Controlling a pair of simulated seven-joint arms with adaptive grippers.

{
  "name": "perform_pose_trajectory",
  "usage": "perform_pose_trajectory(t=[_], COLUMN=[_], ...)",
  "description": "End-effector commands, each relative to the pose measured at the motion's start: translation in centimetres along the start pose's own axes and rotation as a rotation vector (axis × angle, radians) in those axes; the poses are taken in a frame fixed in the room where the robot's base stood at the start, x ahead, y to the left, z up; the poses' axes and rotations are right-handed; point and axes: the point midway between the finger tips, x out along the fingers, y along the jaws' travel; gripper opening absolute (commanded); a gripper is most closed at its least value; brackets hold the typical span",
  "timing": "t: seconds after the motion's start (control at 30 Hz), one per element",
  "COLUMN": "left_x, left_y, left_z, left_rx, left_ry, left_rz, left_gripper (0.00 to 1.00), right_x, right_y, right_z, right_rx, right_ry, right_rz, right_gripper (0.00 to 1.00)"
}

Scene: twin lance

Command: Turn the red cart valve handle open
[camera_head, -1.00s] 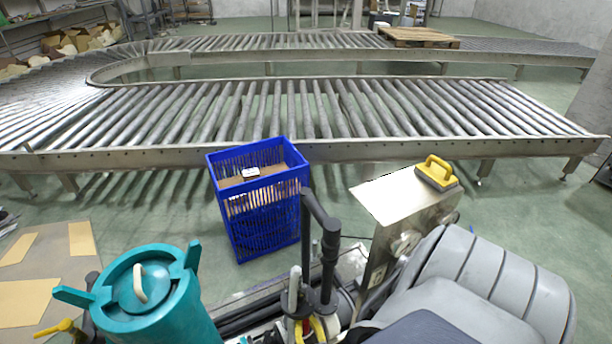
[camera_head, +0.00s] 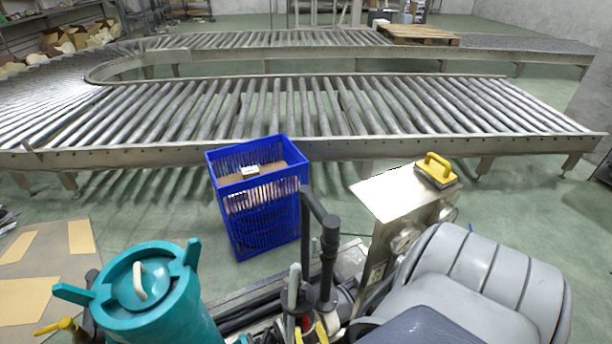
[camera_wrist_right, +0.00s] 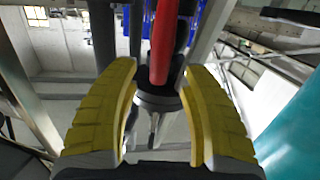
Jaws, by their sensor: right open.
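The red valve handle (camera_wrist_right: 166,45) runs down from the top middle of the right wrist view to between the yellow fingers. A small part of the red handle (camera_head: 308,322) also shows at the bottom of the head view, beside the dark pipe. My right gripper (camera_wrist_right: 158,95) is open, with one yellow finger on each side of the handle's lower end. Gaps show between the fingers and the handle. In the head view, yellow parts of my right gripper (camera_head: 310,334) show at the bottom edge, mostly cut off. My left gripper is not in view.
The cart carries a teal lidded tank (camera_head: 150,290), a black upright pipe (camera_head: 328,250), a metal panel (camera_head: 395,195) with a yellow-handled brush (camera_head: 437,170), and a grey seat (camera_head: 470,285). A blue crate (camera_head: 262,200) stands behind, before a roller conveyor (camera_head: 300,110).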

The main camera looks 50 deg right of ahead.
Motion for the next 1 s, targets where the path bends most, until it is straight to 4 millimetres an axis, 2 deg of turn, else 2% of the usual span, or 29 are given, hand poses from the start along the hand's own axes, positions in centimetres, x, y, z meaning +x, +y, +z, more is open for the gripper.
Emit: perform_pose_trajectory(t=[0.03, 0.2, 0.5, 0.7, 1.0], left_x=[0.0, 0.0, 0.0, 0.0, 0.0], left_y=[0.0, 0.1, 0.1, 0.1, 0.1], left_z=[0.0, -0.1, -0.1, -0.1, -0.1], left_rx=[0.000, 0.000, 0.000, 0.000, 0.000], left_ry=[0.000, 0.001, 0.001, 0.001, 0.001], left_rz=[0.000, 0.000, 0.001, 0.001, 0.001], left_gripper=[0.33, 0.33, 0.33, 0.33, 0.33], right_x=[-1.1, -4.0, -7.3, -8.1, -8.1], right_y=[0.0, 0.0, 0.0, -0.1, 0.0], right_z=[0.1, 0.1, 0.0, 0.0, 0.0], right_rx=[0.000, 0.000, -0.002, -0.001, -0.001], right_ry=[-0.002, -0.002, -0.001, 0.000, 0.000], right_rz=[0.000, -0.001, -0.001, -0.001, -0.001], right_gripper=[0.46, 0.46, 0.46, 0.46, 0.46])
